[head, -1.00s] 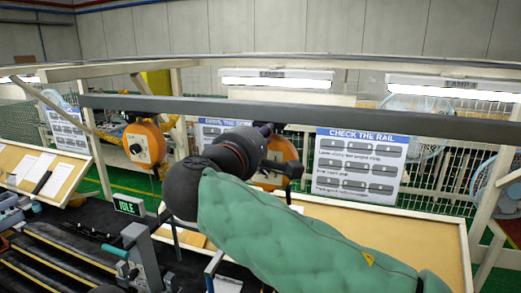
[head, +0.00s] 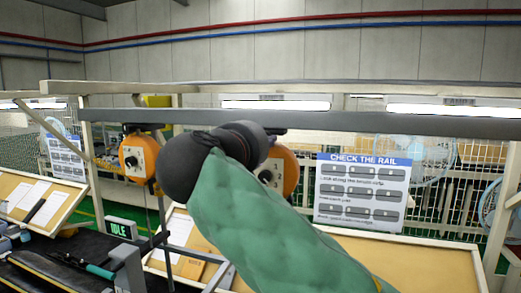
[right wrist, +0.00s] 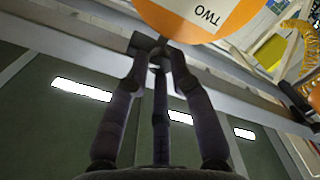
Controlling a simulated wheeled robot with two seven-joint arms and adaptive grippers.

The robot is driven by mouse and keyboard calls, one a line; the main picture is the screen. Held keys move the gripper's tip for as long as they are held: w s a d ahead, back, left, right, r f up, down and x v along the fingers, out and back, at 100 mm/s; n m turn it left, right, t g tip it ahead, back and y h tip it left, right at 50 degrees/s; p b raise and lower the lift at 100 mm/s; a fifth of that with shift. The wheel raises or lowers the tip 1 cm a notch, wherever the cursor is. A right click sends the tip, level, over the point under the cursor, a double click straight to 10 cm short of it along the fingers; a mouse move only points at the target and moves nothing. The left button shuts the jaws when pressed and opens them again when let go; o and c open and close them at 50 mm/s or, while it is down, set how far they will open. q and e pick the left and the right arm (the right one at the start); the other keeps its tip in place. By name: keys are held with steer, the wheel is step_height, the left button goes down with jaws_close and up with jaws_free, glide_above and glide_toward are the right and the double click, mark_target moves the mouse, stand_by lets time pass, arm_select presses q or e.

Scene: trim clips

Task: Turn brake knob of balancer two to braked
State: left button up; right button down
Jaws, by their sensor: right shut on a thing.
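The orange balancer marked TWO (right wrist: 205,15) shows at the top of the right wrist view, its label upside down. In the head view an orange balancer (head: 287,170) hangs under the grey rail, largely hidden behind my right wrist and green-sleeved arm. My right gripper (right wrist: 153,50) is shut on a small dark part beside the orange housing, seemingly the brake knob. The fingers cover most of that part, so its turned position cannot be read. My left gripper is not in view.
Another orange balancer (head: 138,157) hangs to the left on the same grey rail (head: 330,122). A CHECK THE RAIL board (head: 360,190) stands to the right. A small IDLE display (head: 120,228) and a dark bench are at lower left. Slanted tan boards stand behind.

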steer(key=shift+f+m+b, duration=0.1)
steer(key=shift+m+b, duration=0.45)
steer(key=shift+m, duration=0.55)
steer(key=c, duration=1.1)
jaws_free()
steer(key=shift+w, duration=0.1)
steer(key=v, duration=1.2)
